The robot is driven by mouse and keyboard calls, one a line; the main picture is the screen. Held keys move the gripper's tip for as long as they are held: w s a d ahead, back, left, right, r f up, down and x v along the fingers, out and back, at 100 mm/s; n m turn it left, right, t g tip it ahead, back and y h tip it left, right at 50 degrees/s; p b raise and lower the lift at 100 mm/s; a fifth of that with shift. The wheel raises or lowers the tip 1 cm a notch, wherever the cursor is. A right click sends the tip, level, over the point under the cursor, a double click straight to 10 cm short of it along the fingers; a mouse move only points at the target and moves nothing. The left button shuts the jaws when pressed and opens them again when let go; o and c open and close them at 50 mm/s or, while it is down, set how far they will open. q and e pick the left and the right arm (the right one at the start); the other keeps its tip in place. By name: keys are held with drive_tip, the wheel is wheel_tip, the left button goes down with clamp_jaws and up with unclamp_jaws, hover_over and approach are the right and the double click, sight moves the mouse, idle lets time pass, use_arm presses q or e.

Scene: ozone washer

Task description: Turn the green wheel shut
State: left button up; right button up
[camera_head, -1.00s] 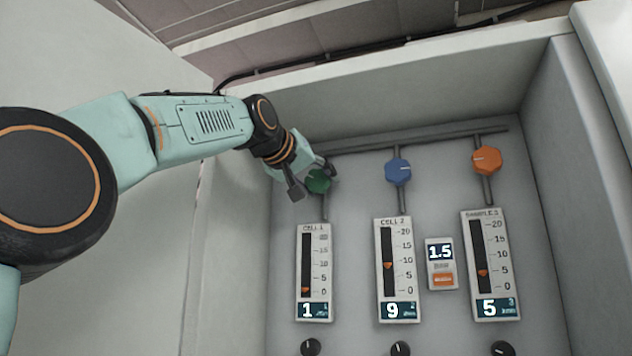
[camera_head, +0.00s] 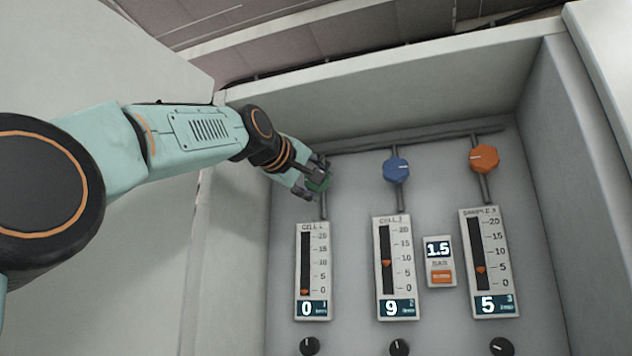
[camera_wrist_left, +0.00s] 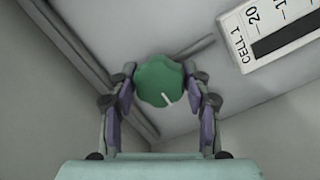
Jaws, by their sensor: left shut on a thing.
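The green wheel (camera_head: 319,184) sits at the top of the left pipe, above the CELL 1 gauge (camera_head: 312,270). My left gripper (camera_head: 313,180) is shut on the green wheel and partly hides it in the head view. In the left wrist view the green wheel (camera_wrist_left: 160,82) lies between the two fingers, with its white mark pointing down and slightly right. The CELL 1 gauge reads 0, with its orange pointer at the bottom of the scale. My right gripper is not in view.
A blue wheel (camera_head: 396,169) above the CELL 2 gauge reading 9 and an orange wheel (camera_head: 484,158) above a gauge reading 5 are to the right. A small display (camera_head: 439,260) shows 1.5. Box walls enclose the panel.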

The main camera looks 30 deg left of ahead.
use_arm(q)
drive_tip(key=shift+s+r, duration=0.15)
drive_tip(key=shift+r, duration=0.25)
drive_tip(key=o, duration=0.8)
drive_tip(key=shift+a, duration=0.1)
drive_tip(key=o, duration=0.4)
drive_tip(key=shift+w+f, duration=0.25)
drive_tip(key=shift+c, duration=0.2)
drive_tip(key=shift+s, duration=0.15)
